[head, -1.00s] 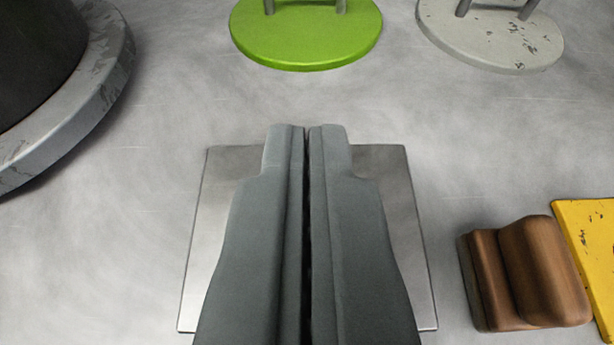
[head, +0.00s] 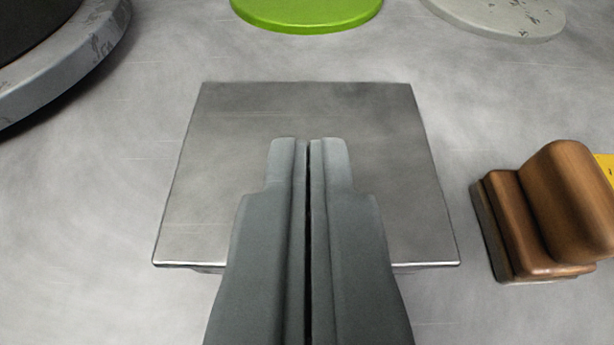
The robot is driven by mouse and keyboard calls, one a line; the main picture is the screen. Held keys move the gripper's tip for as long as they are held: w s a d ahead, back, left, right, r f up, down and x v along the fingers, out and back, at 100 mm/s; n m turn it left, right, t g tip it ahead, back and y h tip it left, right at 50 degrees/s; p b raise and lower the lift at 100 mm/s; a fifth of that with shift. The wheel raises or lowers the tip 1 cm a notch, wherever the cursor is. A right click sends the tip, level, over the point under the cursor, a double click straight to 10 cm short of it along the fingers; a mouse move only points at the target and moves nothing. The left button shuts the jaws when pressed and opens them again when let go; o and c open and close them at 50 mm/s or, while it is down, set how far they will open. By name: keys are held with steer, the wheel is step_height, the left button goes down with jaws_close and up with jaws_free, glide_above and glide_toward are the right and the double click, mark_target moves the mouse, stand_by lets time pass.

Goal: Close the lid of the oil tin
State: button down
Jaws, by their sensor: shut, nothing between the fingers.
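The oil tin's lid (head: 310,105) shows as a square, bare grey metal plate in the middle of the view. It looks flat or nearly flat, seen from above. A thin dark strip shows under its near edge; the rest of the tin's body is hidden below it. My gripper (head: 310,142) is shut and empty, with its fingers pointing forward over the lid's near and middle part. The fingers hide part of the lid's centre and near edge. I cannot tell whether the fingertips touch the lid.
A brown wooden-looking block with a rounded top (head: 570,205) stands close to the right. A yellow piece (head: 606,168) is behind it. A green disc (head: 305,14) and a pale chipped disc (head: 505,18) lie at the back. A large round grey base (head: 70,65) fills the back left.

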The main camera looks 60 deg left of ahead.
steer(key=shift+s+d+f, duration=0.1)
steer(key=shift+f, duration=0.5)
steer(key=shift+s+d+f, duration=0.1)
steer(key=shift+f, duration=0.45)
step_height(320, 180, up, 6)
steer(key=s+d+m+t+h, duration=0.3)
steer(key=s+d+m+h, duration=0.45)
steer(key=s+d, duration=0.4)
steer(key=s+d+r+m+t+h, duration=0.1)
steer(key=s+r+m+t+h, duration=0.1)
steer(key=r, duration=0.4)
steer(key=s+d+r+m+t+h, duration=0.2)
steer(key=s+r+t, duration=0.3)
steer(key=r, duration=0.2)
steer(key=shift+r, duration=0.3)
